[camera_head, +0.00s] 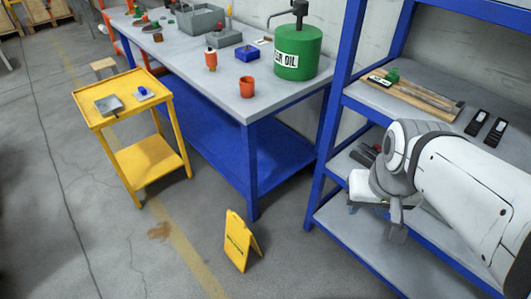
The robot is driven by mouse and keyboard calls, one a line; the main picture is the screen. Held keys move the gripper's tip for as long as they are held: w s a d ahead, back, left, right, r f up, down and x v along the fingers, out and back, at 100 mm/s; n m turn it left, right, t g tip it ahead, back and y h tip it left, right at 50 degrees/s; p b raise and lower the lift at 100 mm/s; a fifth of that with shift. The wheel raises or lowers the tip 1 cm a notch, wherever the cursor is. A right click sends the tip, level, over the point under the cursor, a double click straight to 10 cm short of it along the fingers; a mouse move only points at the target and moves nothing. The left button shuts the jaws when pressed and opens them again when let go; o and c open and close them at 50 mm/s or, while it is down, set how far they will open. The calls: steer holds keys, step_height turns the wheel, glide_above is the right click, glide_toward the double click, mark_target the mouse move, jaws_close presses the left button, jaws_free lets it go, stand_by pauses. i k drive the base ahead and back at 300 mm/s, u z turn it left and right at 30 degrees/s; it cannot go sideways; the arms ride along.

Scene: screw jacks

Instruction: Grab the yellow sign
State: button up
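The yellow sign (239,240) is a folding A-frame floor sign with dark lettering on its front. It stands upright on the grey floor in the lower middle of the head view, in front of the blue workbench. My gripper (396,220) hangs at the end of my white arm on the right, in front of the blue shelf. It is well to the right of the sign and apart from it. The fingers are small and partly hidden, so I cannot tell how far apart they are. I see nothing clearly held in it.
A blue workbench (190,87) holds a green oil can (298,50), an orange cup (247,87) and other items. A yellow cart (144,155) stands at the left. Blue shelving (335,222) stands behind my arm. The floor around the sign is clear, with a brown stain (159,231).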

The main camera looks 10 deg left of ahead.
mark_target(238, 238)
steer(key=u, duration=0.05)
steer(key=i, duration=1.15)
steer(key=u, duration=0.45)
steer(key=k, duration=0.9)
steer(key=u, duration=0.15)
steer(key=i, duration=0.9)
steer(key=z, duration=0.05)
